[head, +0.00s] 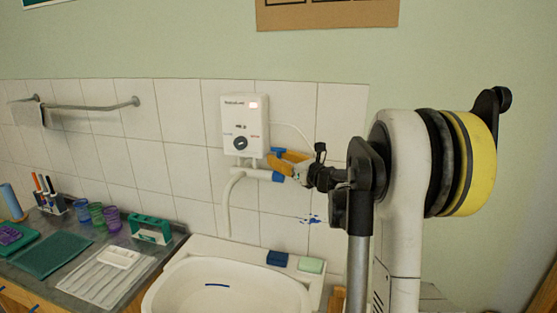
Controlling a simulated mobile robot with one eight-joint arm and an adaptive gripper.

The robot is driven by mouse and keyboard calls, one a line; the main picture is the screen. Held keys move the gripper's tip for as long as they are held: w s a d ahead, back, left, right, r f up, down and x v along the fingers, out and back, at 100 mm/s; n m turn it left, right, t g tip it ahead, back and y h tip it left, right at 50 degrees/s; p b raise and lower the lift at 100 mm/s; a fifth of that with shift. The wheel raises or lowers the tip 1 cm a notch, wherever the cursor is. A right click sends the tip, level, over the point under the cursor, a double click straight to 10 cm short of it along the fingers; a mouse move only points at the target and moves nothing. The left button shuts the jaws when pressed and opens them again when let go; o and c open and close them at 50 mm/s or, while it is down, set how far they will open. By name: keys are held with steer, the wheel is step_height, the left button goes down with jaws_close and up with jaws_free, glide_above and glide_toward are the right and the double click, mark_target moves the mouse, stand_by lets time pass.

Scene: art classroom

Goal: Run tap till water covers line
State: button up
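A white wall unit (240,124) with a dark dial hangs on the tiles. Below it are white pipework and a curved white spout (228,200) that points down toward the basin. A blue tap handle (279,176) appears at the right end of the pipework. The white basin (175,290) is cut off by the lower edge, with a short blue line (216,285) inside. No water or stream can be made out. My gripper (277,163), with orange fingers, is at the tap's right end, close to the blue handle. Contact and finger opening are unclear.
A blue block (277,258) and a pale green block (311,265) lie on the basin's back rim. The left counter holds a ribbed white tray (105,283), coloured cups (97,214) and a green mat (53,254). A rail (90,106) is on the wall.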

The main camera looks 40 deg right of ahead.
jaws_close()
steer(key=shift+a, duration=0.1)
steer(key=n+b, duration=0.1)
steer(key=s+a+n+t+y+b, duration=0.1)
steer(key=n+b, duration=0.1)
steer(key=a+f+n+t+b, duration=0.1)
steer(key=shift+s+a+f+n, duration=0.1)
steer(key=shift+s+n, duration=0.3)
steer(key=shift+s+a+f+n+t+y+b, duration=0.2)
steer(key=shift+a+n+t+y+b, duration=0.15)
steer(key=shift+n+y+b, duration=0.45)
steer(key=shift+s+a+f+n+t+y+b, duration=0.25)
steer(key=shift+n+t+y+b, duration=0.15)
steer(key=shift+n, duration=0.65)
steer(key=shift+s+a+f+n+t+y+b, duration=0.15)
steer(key=shift+s+a+n+t+y+b, duration=0.25)
steer(key=shift+n+b, duration=0.45)
steer(key=shift+w+d, duration=0.15)
steer(key=shift+w, duration=0.05)
jaws_free()
